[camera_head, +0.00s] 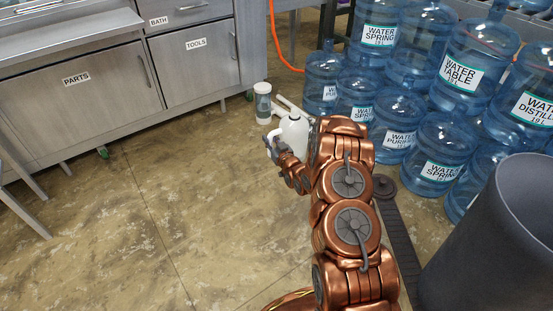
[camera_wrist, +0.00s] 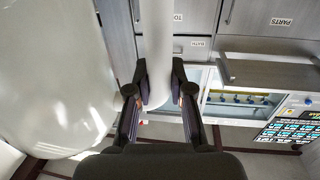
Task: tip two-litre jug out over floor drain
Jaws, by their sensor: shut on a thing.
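The white jug (camera_head: 295,138) shows in the head view just beyond the end of my arm, roughly upright, its lower part partly hidden by the arm. Whether its base touches the floor I cannot tell. My gripper (camera_head: 273,148) is at the jug's left side. In the wrist view my gripper (camera_wrist: 158,85) is shut on the jug's white handle (camera_wrist: 157,45), and the jug's body (camera_wrist: 50,85) fills the left side. A long dark strip (camera_head: 396,240) in the floor, right of my arm, looks like the drain; a dark round disc (camera_head: 384,186) lies at its far end.
Several blue water bottles (camera_head: 440,150) crowd the right and back. A large grey bin (camera_head: 505,240) stands at front right, beside the strip. A clear container (camera_head: 263,103) stands behind the jug. Steel cabinets (camera_head: 75,95) line the back left.

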